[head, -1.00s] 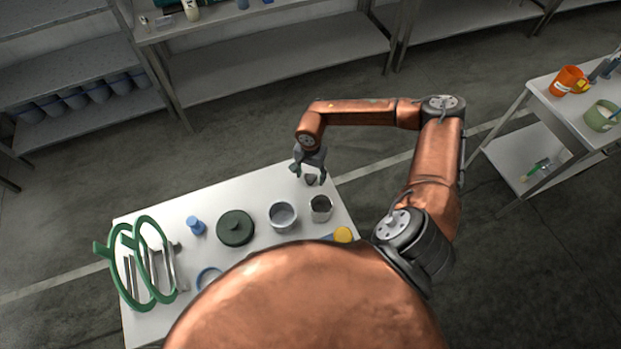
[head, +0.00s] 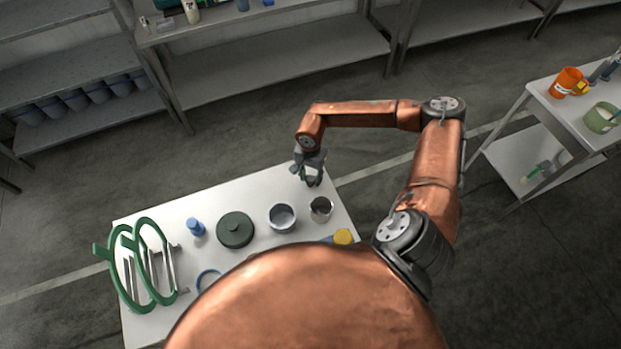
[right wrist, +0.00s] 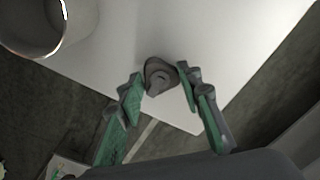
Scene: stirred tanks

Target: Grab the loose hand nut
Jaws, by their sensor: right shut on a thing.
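The loose hand nut (right wrist: 159,76) is a small dark grey knob with rounded lobes, at the far corner of the white table. In the right wrist view it sits between the two green-and-grey fingers of my right gripper (right wrist: 161,88), which is shut on it. In the head view my right gripper (head: 312,181) points down at the table's far right corner, and its fingers mostly hide the nut. I cannot tell whether the nut still touches the table. My left gripper is not in view.
On the white table (head: 262,185) stand a steel cup (head: 321,209), a grey bowl (head: 282,217), a dark green lid (head: 235,230), a blue bottle (head: 195,227) and a green ring rack (head: 128,262). A yellow-capped thing (head: 343,236) is near the right edge. A side table (head: 545,100) stands at right.

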